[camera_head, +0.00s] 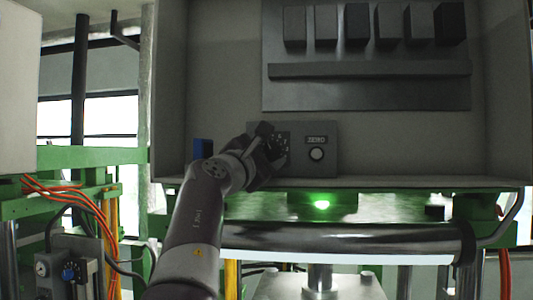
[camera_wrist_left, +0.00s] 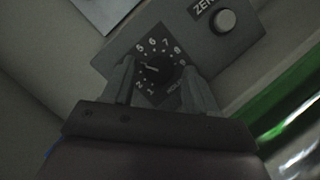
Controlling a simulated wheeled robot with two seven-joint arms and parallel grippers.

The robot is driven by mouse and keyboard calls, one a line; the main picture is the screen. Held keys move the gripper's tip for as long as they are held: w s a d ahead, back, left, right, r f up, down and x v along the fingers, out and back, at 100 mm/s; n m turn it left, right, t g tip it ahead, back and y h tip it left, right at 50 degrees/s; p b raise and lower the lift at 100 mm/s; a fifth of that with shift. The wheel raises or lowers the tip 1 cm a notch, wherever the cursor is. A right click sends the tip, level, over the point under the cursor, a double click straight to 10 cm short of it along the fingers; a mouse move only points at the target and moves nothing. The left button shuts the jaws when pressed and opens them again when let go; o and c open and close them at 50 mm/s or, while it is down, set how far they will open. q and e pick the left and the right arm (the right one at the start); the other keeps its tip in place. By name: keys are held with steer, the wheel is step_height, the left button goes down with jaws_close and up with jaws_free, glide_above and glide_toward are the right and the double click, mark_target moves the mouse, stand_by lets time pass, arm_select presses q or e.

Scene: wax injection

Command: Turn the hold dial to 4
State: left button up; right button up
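The hold dial (camera_wrist_left: 157,70) is a black round knob on a dark plate with white numbers, seen in the left wrist view. Its white pointer mark faces left, below the 5; the numbers there are partly hidden by a finger. My left gripper (camera_wrist_left: 158,82) has its two fingers apart, one on each side of the dial, with no clear contact visible. In the head view my left gripper (camera_head: 266,144) is at the panel and covers most of the dial plate (camera_head: 284,140). My right gripper is in neither view.
A ZERO button (camera_head: 316,154) sits right of the dial on the same grey panel (camera_head: 327,133); it also shows in the wrist view (camera_wrist_left: 224,20). A blue block (camera_head: 203,149) stands left of the gripper. A green light (camera_head: 322,204) glows below the panel.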

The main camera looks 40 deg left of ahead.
arm_select(q)
steer(key=b+v, duration=0.8)
steer(key=v, duration=0.4)
steer(key=shift+s, duration=0.35)
steer(key=shift+d, duration=0.1)
